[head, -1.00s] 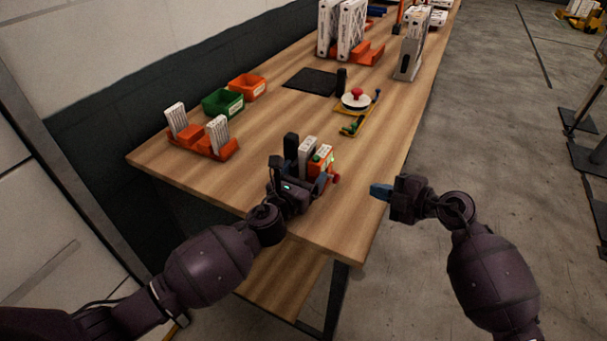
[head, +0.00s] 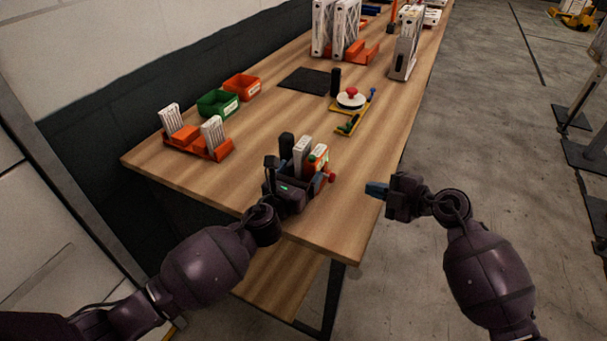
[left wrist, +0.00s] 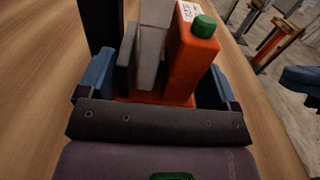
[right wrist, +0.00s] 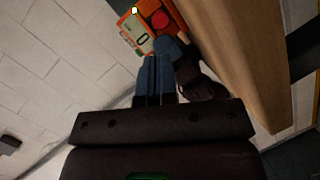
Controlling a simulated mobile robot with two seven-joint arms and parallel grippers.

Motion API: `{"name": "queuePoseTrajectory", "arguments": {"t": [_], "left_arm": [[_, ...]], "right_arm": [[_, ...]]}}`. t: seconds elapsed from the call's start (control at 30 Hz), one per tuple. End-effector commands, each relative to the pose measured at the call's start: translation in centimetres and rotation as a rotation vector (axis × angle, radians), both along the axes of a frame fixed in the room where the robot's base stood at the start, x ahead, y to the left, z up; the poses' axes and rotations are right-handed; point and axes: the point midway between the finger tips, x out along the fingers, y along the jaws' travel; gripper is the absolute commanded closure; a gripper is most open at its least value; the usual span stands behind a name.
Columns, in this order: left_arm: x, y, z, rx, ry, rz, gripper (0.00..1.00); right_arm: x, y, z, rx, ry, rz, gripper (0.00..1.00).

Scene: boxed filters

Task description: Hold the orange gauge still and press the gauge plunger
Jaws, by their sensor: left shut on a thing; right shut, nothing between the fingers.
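The orange gauge (head: 318,155) stands near the table's front corner, with a green cap on top and a red plunger (head: 331,176) on its right side. In the left wrist view, the gauge (left wrist: 192,65) sits beside pale and dark upright blocks between my left gripper's blue fingers. My left gripper (head: 303,172) is shut on the gauge, its body hiding the lower part. My right gripper (head: 374,189) is shut and empty, to the right of the plunger and apart from it. The right wrist view shows the plunger (right wrist: 160,20) beyond its closed fingertips (right wrist: 157,62).
Further back on the table (head: 350,215) are an orange rack (head: 185,135) with white filters, a green bin (head: 218,102), an orange bin (head: 243,86) and a yellow fixture (head: 348,122) with a red knob.

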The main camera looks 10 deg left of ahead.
Motion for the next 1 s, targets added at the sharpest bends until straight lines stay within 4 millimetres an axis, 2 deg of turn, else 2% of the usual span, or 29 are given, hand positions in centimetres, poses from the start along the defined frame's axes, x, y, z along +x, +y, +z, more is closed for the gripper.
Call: {"name": "queuePoseTrajectory", "arguments": {"t": [0.17, 0.33, 0.5, 0.6, 0.8, 1.0], "left_arm": [[0.0, 0.0, -0.1, 0.0, 0.001, 0.0, 0.52], [0.0, 0.0, -0.1, 0.0, 0.001, 0.0, 0.52], [0.0, 0.0, -0.1, 0.0, 0.001, 0.0, 0.52], [0.0, 0.0, -0.1, 0.0, 0.001, 0.001, 0.52], [0.0, 0.0, -0.1, 0.0, 0.001, 0.0, 0.52], [0.0, 0.0, -0.1, 0.0, 0.001, 0.0, 0.52]], "right_arm": [[0.5, 0.3, 1.7, 0.114, -0.003, -0.037, 1.0], [1.7, 0.1, 5.2, 0.362, 0.007, -0.135, 1.0], [3.3, -1.5, 8.5, 0.636, 0.05, -0.269, 1.0], [4.2, -2.8, 9.7, 0.785, 0.092, -0.353, 1.0], [6.0, -5.9, 10.8, 1.06, 0.217, -0.536, 1.0], [7.4, -8.7, 9.8, 1.292, 0.397, -0.724, 1.0]]}}
